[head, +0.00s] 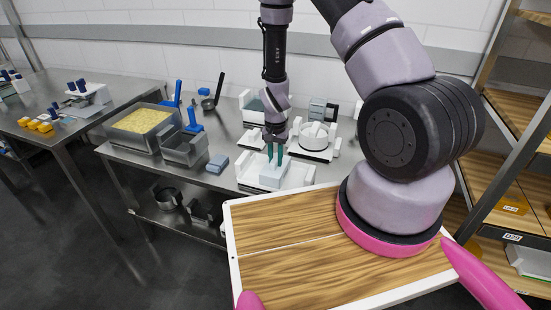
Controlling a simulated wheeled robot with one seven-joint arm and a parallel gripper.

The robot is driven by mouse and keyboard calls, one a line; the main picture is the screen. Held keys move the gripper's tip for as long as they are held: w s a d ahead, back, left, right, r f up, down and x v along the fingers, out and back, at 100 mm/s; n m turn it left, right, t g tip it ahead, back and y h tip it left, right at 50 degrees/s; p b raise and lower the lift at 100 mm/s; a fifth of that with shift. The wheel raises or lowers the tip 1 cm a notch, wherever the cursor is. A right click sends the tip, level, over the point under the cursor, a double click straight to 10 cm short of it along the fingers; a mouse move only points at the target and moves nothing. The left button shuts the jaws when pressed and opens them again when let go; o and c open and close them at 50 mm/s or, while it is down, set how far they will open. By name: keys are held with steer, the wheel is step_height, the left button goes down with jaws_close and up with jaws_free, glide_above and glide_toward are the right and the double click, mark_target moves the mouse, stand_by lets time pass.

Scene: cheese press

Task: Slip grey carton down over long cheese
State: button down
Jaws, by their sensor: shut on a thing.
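My gripper (274,160) points down with its teal fingers shut on a pale grey box, which looks like the grey carton (271,179). The box is low over, or resting on, a white tray (246,180) at the front edge of the steel table. I cannot tell whether it touches the tray. The long cheese cannot be made out; it may be hidden under or inside the box.
The steel table (226,138) also holds a vat of yellow curd (140,121), an empty steel pan (184,148), a blue-grey block (217,163) and a round white mould (313,137). Wooden shelves (515,105) stand at right.

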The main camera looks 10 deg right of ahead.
steer(key=shift+f, duration=0.35)
steer(key=c, duration=0.6)
jaws_free()
steer(key=shift+r, duration=4.9)
step_height(320, 180, up, 26)
steer(key=s+d+r+n+t+y, duration=0.1)
steer(key=s+d+t+y, duration=0.1)
steer(key=s+t, duration=0.1)
steer(key=s+d+r+t, duration=0.1)
steer(key=s+r, duration=0.4)
steer(key=s+d+r+n+t, duration=0.1)
steer(key=s+r, duration=0.4)
steer(key=s+d+r+t, duration=0.1)
steer(key=s+r+t, duration=0.1)
steer(key=s+r, duration=0.3)
steer(key=shift+s+d+n, duration=0.3)
steer(key=shift+s+d, duration=0.1)
steer(key=shift+s, duration=0.2)
